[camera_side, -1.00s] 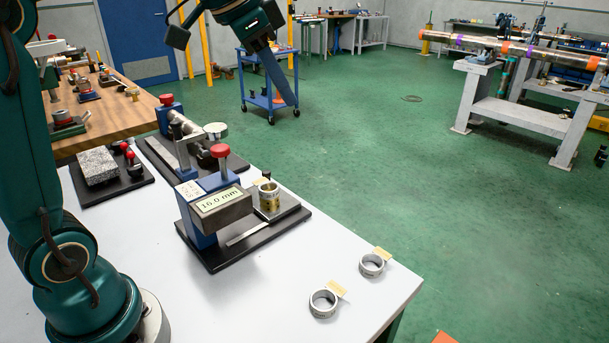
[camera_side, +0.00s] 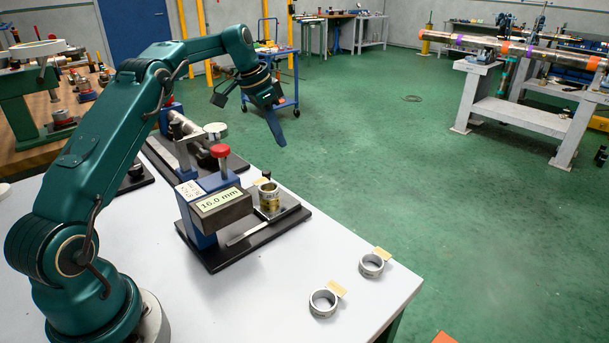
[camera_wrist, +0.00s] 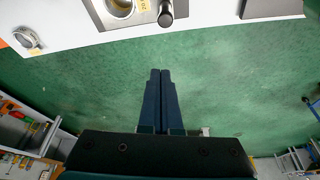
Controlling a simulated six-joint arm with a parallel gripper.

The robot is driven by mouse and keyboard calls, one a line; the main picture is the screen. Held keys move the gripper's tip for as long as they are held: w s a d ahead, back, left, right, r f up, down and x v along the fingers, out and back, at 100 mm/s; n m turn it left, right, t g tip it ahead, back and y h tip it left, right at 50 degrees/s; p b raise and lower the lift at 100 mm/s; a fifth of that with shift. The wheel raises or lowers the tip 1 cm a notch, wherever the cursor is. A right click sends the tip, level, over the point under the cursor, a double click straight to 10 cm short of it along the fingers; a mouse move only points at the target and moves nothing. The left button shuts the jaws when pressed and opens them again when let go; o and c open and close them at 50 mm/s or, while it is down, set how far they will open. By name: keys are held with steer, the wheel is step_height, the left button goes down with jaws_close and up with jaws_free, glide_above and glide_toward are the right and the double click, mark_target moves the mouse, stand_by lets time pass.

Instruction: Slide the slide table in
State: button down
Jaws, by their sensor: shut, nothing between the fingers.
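The slide table (camera_side: 289,212) is a small grey plate on the dark base of the blue vise-like device (camera_side: 201,225), whose display reads 16.0 mm. A metal ring with a yellow tag (camera_side: 269,198) stands on the plate, with a dark knob behind it. In the wrist view the ring (camera_wrist: 119,8) and the dark knob (camera_wrist: 165,16) show at the top edge. My gripper (camera_side: 281,142) is shut and empty, in the air beyond the device and above it. In the wrist view its blue fingers (camera_wrist: 160,75) are together over green floor, apart from the slide table.
Two loose rings, one nearer (camera_side: 323,303) and one farther (camera_side: 371,265), lie with tags at the bench's right. A second fixture (camera_side: 190,150) with a round bar stands behind the device. The white bench top (camera_side: 280,290) is clear in front. A blue cart (camera_side: 283,95) stands on the floor behind.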

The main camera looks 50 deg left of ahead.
mark_target(257, 191)
steer(key=x, duration=0.7)
steer(key=shift+s+f, duration=0.15)
steer(key=shift+f, duration=0.05)
steer(key=shift+s+a, duration=0.25)
steer(key=shift+s, duration=0.6)
steer(key=shift+s+a, duration=0.2)
steer(key=shift+s, duration=0.65)
steer(key=shift+s, duration=0.1)
steer(key=shift+s, duration=3.35)
